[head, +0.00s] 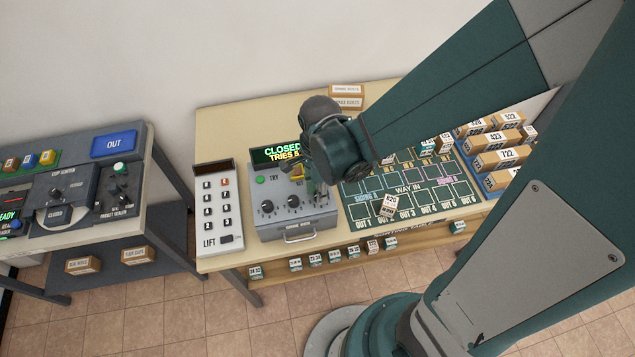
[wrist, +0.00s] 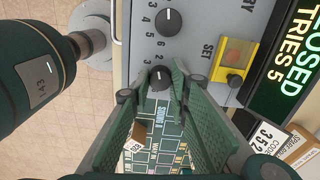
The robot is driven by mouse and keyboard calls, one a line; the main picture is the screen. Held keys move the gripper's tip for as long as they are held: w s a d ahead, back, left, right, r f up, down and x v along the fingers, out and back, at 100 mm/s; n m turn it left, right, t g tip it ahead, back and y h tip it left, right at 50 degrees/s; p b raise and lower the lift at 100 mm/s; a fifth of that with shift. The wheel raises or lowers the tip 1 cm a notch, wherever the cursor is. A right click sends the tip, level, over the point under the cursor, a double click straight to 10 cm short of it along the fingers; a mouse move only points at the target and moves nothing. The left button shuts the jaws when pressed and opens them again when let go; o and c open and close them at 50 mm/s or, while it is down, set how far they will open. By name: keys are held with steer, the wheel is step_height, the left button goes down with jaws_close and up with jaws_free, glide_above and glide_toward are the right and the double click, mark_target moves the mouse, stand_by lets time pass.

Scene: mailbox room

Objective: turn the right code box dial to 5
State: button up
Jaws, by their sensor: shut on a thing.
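The grey code box (head: 297,221) stands on the bench, with a lit display (head: 275,154) reading CLOSED and TRIES. Two black dials, the left dial (head: 266,206) and the middle dial (head: 293,202), show on its face. The right dial is hidden behind my gripper (head: 319,188) in the head view. In the wrist view the right dial (wrist: 160,75) lies between the tips of my gripper (wrist: 158,88), which is shut on it. Its white pointer line shows, but the number it points at is unclear. The middle dial (wrist: 168,20) is free above it, with numbers around it.
A yellow SET part (wrist: 235,79) and the display (wrist: 287,70) sit beside the dials. The LIFT keypad (head: 218,208) is left of the box. A green sorting mat (head: 430,203) with small parcels lies right of it, close to my gripper.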

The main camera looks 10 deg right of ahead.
steer(key=n+b, duration=0.2)
steer(key=n, duration=0.3)
steer(key=shift+f+n, duration=0.1)
steer(key=shift+n, duration=0.3)
steer(key=n+b, duration=0.1)
steer(key=n, duration=0.5)
steer(key=shift+b, duration=0.35)
steer(key=n+b, duration=0.1)
steer(key=n, duration=0.4)
steer(key=shift+n, duration=0.4)
steer(key=n, duration=0.5)
steer(key=shift+b, duration=0.3)
steer(key=o, duration=0.9)
steer(key=shift+r, duration=0.2)
